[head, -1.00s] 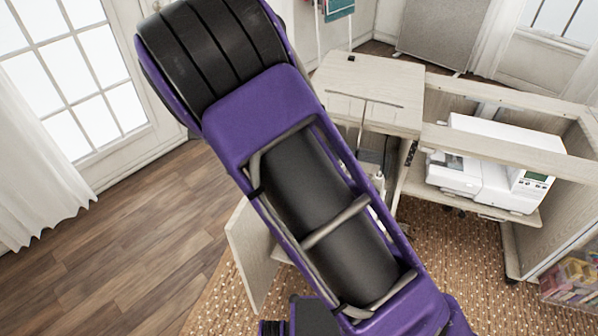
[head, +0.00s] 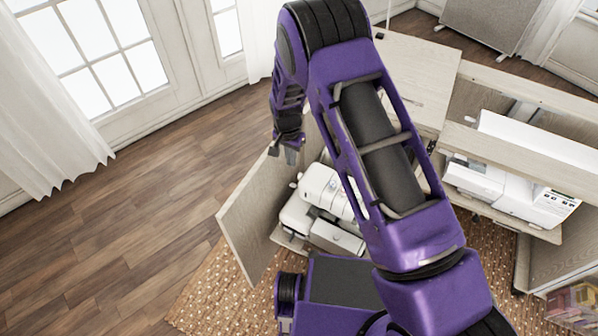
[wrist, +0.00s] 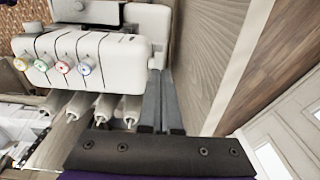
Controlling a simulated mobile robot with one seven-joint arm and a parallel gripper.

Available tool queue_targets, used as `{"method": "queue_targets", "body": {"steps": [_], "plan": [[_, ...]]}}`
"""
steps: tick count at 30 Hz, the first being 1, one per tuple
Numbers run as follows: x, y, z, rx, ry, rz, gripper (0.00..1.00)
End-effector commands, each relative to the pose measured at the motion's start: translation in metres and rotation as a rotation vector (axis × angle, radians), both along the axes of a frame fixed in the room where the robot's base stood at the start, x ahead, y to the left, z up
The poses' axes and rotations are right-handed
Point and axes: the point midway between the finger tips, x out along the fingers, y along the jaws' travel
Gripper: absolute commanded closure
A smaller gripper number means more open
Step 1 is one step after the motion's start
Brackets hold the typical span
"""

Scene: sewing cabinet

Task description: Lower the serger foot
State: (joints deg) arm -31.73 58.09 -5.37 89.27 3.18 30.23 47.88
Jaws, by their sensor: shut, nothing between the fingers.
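The serger (head: 325,205) is a white machine low inside the open cabinet, partly hidden behind my arm in the head view. In the wrist view the serger (wrist: 90,55) shows a row of several coloured dials, with white rods below them. My gripper (head: 283,157) hangs fingers down above and left of the serger, near the open cabinet door. In the wrist view my gripper (wrist: 162,75) has its grey fingers close together, shut and empty, beside the machine's right end. I cannot make out the serger foot in either view.
The open wooden door (head: 248,220) stands left of the serger; its panel (wrist: 205,55) is close beside my fingers. A second white sewing machine (head: 515,175) sits on a shelf at right. The wooden floor (head: 130,230) at left is clear.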

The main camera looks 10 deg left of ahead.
Motion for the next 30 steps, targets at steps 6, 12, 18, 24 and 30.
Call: {"method": "queue_targets", "body": {"steps": [6,12,18,24,30], "plan": [[-0.002,-0.001,-0.003,0.0,0.004,-0.004,1.0],[-0.001,-0.001,-0.003,0.0,0.004,-0.004,1.0],[-0.001,-0.002,-0.021,-0.002,0.006,-0.004,1.0],[0.001,-0.003,-0.059,-0.002,0.007,-0.005,1.0],[0.004,-0.003,-0.089,-0.001,0.005,-0.004,1.0]]}}
